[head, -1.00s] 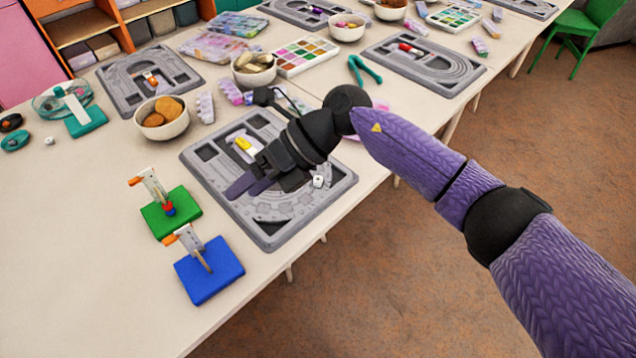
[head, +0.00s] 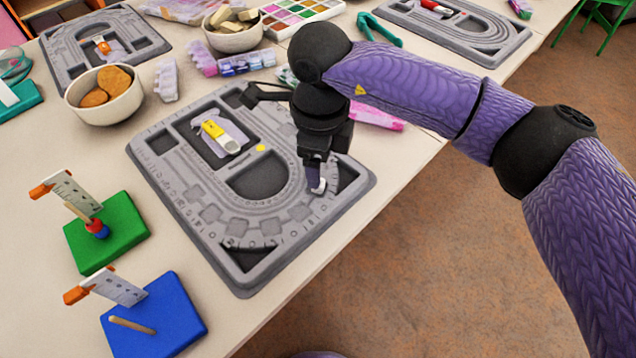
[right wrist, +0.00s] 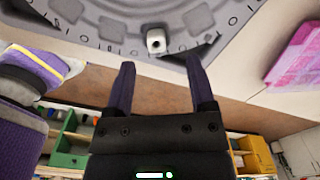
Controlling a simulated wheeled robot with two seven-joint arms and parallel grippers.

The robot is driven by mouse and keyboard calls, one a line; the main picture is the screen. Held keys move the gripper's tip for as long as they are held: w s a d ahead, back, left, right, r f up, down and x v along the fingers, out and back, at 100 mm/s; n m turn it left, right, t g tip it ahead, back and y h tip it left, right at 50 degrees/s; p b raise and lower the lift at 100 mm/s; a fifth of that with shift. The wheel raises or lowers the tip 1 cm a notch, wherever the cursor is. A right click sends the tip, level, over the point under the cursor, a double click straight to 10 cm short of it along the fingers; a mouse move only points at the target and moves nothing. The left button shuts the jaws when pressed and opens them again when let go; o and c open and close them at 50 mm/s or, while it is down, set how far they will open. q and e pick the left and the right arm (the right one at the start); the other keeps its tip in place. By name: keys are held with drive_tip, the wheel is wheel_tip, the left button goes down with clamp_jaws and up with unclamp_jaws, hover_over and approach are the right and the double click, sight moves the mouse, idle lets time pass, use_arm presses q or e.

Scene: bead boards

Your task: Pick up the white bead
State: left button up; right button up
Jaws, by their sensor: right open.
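The white bead (right wrist: 156,42) sits on the grey bead board (head: 196,215) with its hole showing in the right wrist view. In the head view the white bead (head: 319,187) is partly hidden at my right gripper's fingertips, near the board's right edge. My right gripper (head: 314,184) points down over it. In the right wrist view my right gripper (right wrist: 160,62) is open, and the bead appears just beyond the fingertips, between their lines. I cannot tell whether a finger touches it. My left gripper is not in view.
A yellow bead (head: 261,148) and a yellow-and-white tool (head: 220,136) lie on the board. The green block (head: 118,243) bears a peg with red and blue beads; the blue block (head: 172,318) has a bare peg. A bowl (head: 103,108) stands behind. The table edge is close on the right.

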drive_tip(key=f+b, duration=0.1)
drive_tip(key=f, duration=0.3)
drive_tip(key=shift+s+a+b, duration=0.15)
drive_tip(key=shift+s+b, duration=0.05)
drive_tip(key=shift+b, duration=0.15)
drive_tip(key=shift+f, duration=0.3)
drive_tip(key=shift+r, duration=0.15)
drive_tip(key=shift+c, duration=0.2)
drive_tip(key=c, duration=0.5)
clamp_jaws()
